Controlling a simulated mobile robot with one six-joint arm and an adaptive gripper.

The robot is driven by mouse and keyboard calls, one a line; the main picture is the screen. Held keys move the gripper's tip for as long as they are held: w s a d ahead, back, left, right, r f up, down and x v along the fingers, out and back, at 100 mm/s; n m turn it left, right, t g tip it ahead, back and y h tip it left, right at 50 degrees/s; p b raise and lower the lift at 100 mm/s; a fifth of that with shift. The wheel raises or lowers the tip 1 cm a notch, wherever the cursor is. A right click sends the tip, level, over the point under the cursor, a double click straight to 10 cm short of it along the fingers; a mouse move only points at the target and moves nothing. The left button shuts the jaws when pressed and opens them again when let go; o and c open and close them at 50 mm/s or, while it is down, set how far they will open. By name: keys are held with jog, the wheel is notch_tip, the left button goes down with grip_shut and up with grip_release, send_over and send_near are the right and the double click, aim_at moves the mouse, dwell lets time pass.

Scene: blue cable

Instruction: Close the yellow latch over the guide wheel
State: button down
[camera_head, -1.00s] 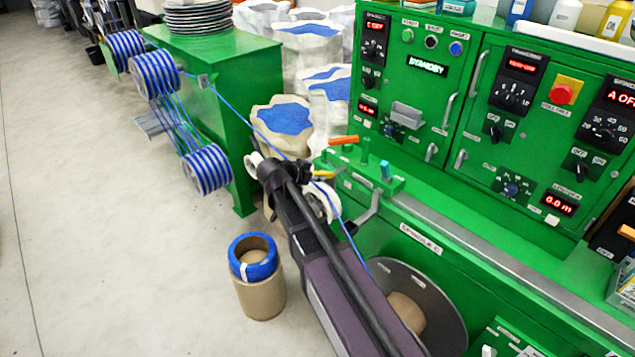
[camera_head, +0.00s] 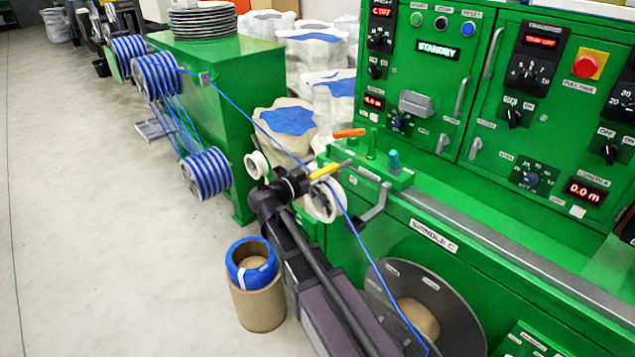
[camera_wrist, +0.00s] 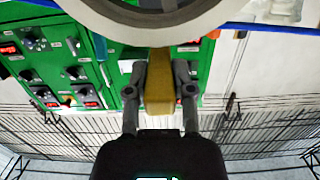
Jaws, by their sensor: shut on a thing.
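The yellow latch (camera_head: 326,171) sits by the top of the white guide wheel (camera_head: 324,207), tilted, its free end towards my gripper. My gripper (camera_head: 303,183) is at the left of the wheel and shut on the latch. In the wrist view, the two fingers (camera_wrist: 160,82) lie on either side of the yellow latch (camera_wrist: 158,100). The pale rim of the guide wheel (camera_wrist: 150,32) fills the top of that view. The blue cable (camera_head: 290,150) runs down from the upper left, passes at the wheel, and continues to the spool below.
A small white roller (camera_head: 256,164) is left of my gripper. An orange handle (camera_head: 349,133) and a grey crank (camera_head: 374,207) are on the green machine. A dark spool (camera_head: 455,310) sits below. A cardboard core with blue tape (camera_head: 259,302) stands on the floor, with clear floor to its left.

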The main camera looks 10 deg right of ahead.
dwell(0.4)
jog(key=shift+c, duration=2.4)
grip_release()
